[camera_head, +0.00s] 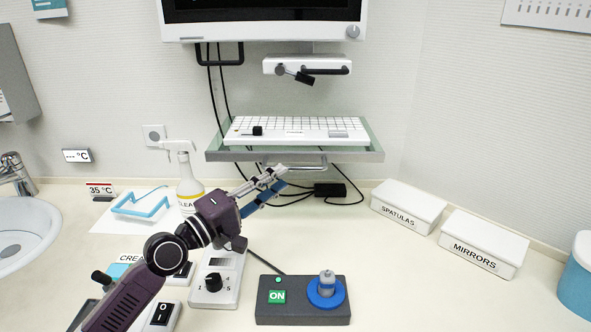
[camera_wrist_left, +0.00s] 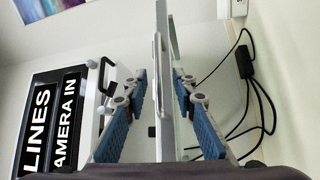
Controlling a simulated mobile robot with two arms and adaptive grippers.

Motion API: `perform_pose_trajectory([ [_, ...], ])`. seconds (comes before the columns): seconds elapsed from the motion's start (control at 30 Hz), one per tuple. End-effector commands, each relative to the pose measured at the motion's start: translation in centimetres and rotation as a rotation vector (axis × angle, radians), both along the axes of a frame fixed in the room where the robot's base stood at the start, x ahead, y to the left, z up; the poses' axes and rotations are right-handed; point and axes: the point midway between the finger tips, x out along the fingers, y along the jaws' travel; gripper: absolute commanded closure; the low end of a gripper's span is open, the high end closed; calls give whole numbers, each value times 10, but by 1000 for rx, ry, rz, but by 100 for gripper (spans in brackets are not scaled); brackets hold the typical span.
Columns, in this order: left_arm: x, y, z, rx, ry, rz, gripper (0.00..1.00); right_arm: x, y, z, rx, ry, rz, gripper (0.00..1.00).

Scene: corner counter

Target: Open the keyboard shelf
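The keyboard shelf (camera_head: 225,156) is a pale glass-edged tray on the wall below the monitor, with a white keyboard (camera_head: 300,125) on it. A thin metal handle (camera_head: 308,165) hangs at its front lower edge. My left gripper (camera_head: 275,181) is just below and in front of the shelf, near the handle's left end. In the left wrist view the shelf (camera_wrist_left: 172,110) appears edge-on between the two blue-padded fingers, with the handle (camera_wrist_left: 158,75) also between them. The fingers are apart, with gaps on both sides. My right gripper is not in view.
A monitor (camera_head: 262,12) hangs above. On the counter stand a spray bottle (camera_head: 188,185), a control box with a blue knob (camera_head: 303,302), a white dial device (camera_head: 216,280) and boxes labelled SPATULAS (camera_head: 408,205) and MIRRORS (camera_head: 484,242). Black cables hang behind the shelf.

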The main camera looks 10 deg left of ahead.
Motion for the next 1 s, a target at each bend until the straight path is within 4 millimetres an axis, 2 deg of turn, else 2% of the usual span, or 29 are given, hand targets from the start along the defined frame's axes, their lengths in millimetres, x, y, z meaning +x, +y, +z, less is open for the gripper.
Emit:
perform_pose_trajectory([
  [0.03, 7, -6, 7, -2, -2, -2, 75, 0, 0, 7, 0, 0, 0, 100],
  [0.33, 43, -29, 10, 0, -1, 0, 75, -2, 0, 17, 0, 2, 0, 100],
  [0.7, 49, -34, 9, 2, 0, -1, 75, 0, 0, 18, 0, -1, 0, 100],
  [0.73, 49, -34, 9, 2, 0, -1, 76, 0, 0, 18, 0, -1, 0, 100],
  [0.93, 49, -34, 9, 2, 0, -1, 98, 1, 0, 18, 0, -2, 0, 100],
  [1.0, 49, -34, 9, 2, 0, -1, 100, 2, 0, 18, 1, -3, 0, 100],
])
